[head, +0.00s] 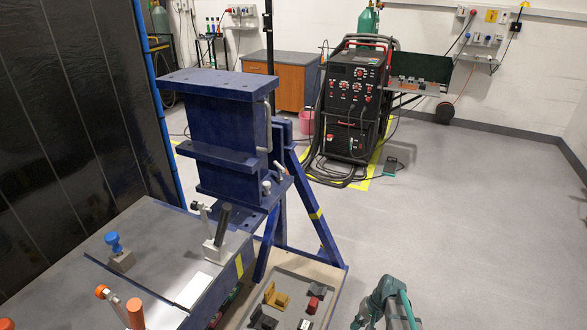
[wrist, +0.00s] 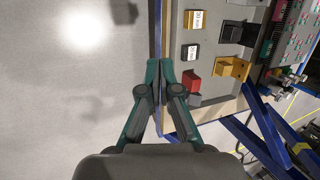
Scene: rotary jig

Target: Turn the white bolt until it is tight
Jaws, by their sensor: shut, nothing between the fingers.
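The blue rotary jig (head: 228,130) stands upright on its blue frame in the head view. A small pale bolt-like part (head: 266,188) sits at the jig's lower right side, beside another pale knob-like part. I cannot tell for sure which is the white bolt. My gripper (wrist: 160,68) is in the wrist view, with its teal fingertips together and nothing between them. It points down over bare floor beside a tray's edge, apart from the jig. The white bolt cannot be made out in the wrist view.
A grey bench (head: 150,230) with clamps stands left of the jig. A tray (head: 312,272) with yellow, red and black blocks lies below it. The blue frame's slanted leg (head: 312,215) stands beside the tray. A welding machine (head: 352,100) is behind. Floor at right is clear.

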